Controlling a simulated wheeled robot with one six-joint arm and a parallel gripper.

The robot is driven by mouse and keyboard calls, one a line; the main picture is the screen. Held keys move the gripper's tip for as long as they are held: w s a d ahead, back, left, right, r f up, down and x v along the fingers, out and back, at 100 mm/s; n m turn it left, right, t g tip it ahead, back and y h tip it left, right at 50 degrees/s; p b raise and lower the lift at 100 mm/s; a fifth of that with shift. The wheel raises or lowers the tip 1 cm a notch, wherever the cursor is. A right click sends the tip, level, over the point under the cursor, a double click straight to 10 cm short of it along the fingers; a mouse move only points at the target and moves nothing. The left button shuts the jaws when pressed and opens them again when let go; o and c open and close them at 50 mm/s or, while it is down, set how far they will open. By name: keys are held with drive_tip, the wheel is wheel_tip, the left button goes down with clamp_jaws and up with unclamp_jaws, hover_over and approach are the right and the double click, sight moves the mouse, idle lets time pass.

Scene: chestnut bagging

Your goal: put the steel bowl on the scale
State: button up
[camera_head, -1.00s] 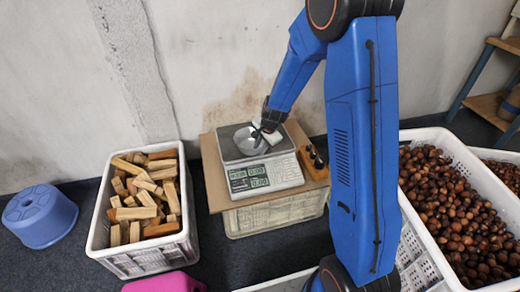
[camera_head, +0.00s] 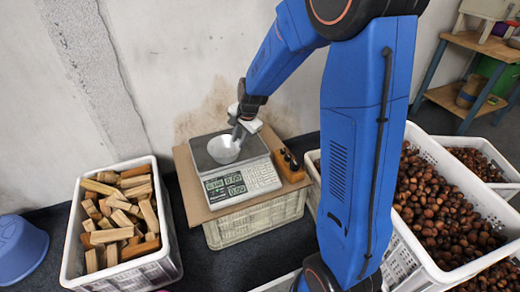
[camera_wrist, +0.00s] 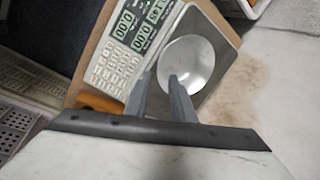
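The steel bowl (camera_head: 223,149) is round, shiny and pale inside. It sits on the pan of the scale (camera_head: 240,182), and it also shows in the wrist view (camera_wrist: 187,62). The scale (camera_wrist: 117,68) is white with lit green digits and a square metal pan. My gripper (camera_head: 240,128) is at the back right of the bowl in the head view. In the wrist view my gripper's (camera_wrist: 161,78) two grey fingers stand apart, one outside the bowl's rim and one over its inside. I cannot tell if either finger touches the bowl.
The scale stands on a board (camera_head: 192,199) over a crate. A crate of wood blocks (camera_head: 157,265) is left, a crate of chestnuts (camera_head: 412,215) right. A small wooden holder (camera_head: 287,166) stands beside the scale. The wall is close behind.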

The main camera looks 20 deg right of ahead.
drive_tip(key=s+d+r+n, duration=0.2)
drive_tip(key=s+r+n, duration=0.4)
drive_tip(key=s+r, duration=0.85)
drive_tip(key=s+d+r+n+t+h, duration=0.1)
drive_tip(key=s+n, duration=0.6)
drive_tip(key=s, duration=1.5)
drive_tip(key=shift+d+r+h, duration=0.3)
drive_tip(key=shift+d+r, duration=0.6)
drive_tip(key=shift+d, duration=0.1)
drive_tip(key=shift+w, duration=0.1)
drive_tip(key=shift+c, duration=0.6)
